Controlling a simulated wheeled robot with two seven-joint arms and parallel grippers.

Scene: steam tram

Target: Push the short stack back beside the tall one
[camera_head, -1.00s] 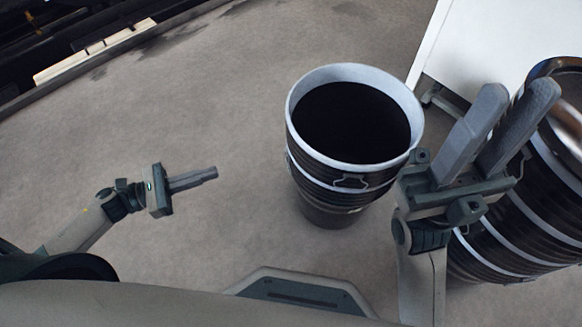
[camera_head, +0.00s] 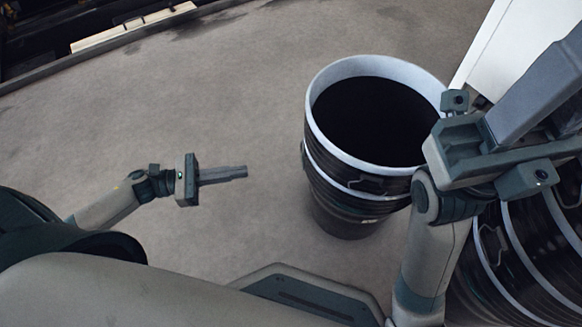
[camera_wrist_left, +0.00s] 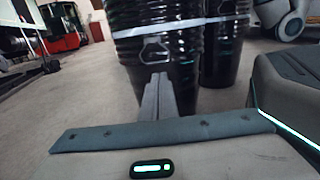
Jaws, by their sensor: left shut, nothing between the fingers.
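A stack of black buckets with white rims (camera_head: 340,178) stands upright on the floor in the middle of the head view, its open dark top towards me. A second black stack with pale bands (camera_head: 520,255) stands at the lower right, partly hidden by my right arm; it looks like the taller one. My left gripper (camera_head: 245,172) is shut and empty, left of the middle stack and pointing at it across a gap. In the left wrist view its fingers are in front of the nearer stack (camera_wrist_left: 125,50), with the other stack (camera_wrist_left: 230,45) beyond. My right gripper (camera_head: 565,85) is open, its fingertips cut off.
A white panel or tabletop (camera_head: 490,50) stands at the upper right, behind the stacks. The floor (camera_head: 200,90) is clear left of and behind the middle stack. A pale strip along the floor's edge (camera_head: 130,28) lies at the upper left.

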